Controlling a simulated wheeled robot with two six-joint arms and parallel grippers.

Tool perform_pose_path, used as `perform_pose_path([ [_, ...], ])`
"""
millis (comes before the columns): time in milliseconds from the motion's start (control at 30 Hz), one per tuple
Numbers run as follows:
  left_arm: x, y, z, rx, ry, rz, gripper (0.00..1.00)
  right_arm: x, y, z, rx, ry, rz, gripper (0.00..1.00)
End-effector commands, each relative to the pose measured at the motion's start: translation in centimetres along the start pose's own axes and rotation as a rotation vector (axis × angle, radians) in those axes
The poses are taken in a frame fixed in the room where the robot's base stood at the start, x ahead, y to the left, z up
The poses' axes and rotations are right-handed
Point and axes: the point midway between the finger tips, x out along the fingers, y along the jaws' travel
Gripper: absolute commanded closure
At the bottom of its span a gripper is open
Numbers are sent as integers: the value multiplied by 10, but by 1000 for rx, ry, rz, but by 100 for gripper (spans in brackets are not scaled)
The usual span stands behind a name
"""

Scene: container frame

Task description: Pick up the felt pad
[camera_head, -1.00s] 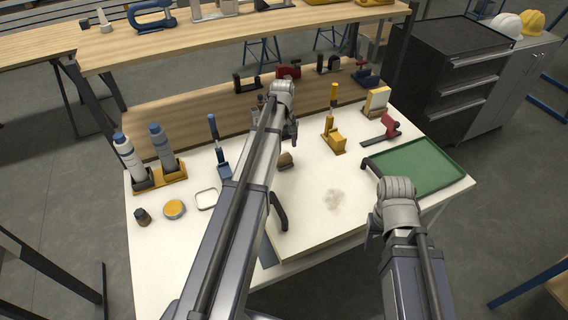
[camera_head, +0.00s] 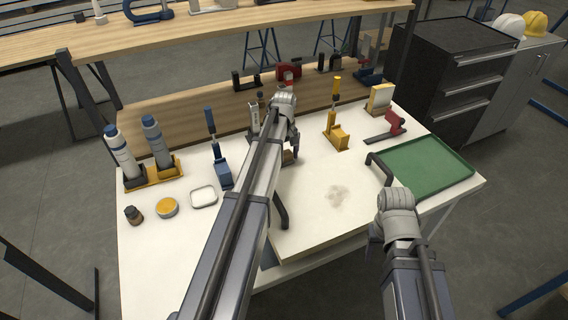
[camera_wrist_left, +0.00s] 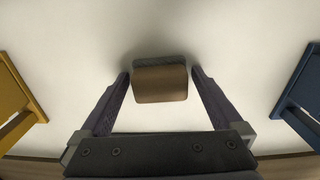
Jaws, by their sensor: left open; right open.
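The felt pad (camera_wrist_left: 160,82) is a small brown block with a dark grey felt face, lying on the white worktop. In the head view the pad (camera_head: 288,158) shows beside my left gripper and is partly hidden by it. My left gripper (camera_head: 294,152) points down over the pad. In the left wrist view its two open fingers (camera_wrist_left: 160,76) stand on either side of the pad, with a small gap at each side. My right gripper (camera_head: 376,243) is low at the right, mostly hidden under its wrist; it is open and holds nothing visible.
A yellow clamp (camera_head: 337,130) stands right of the pad and a blue clamp (camera_head: 222,165) left of it. Bottles in a yellow rack (camera_head: 155,178), a tin (camera_head: 167,207) and a small jar (camera_head: 133,215) are at left. A green tray (camera_head: 428,165) lies at right.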

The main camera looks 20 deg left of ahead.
Motion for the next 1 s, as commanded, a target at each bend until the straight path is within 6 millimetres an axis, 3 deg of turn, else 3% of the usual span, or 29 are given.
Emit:
perform_pose_path([
  [167,-1,0,0,0,0,0,0,-1,0,0,0,0,0,43],
  [833,-1,0,0,0,0,0,75,-1,0,0,0,0,0,43],
  [1000,-1,0,0,0,0,0,75,-1,0,0,0,0,0,43],
])
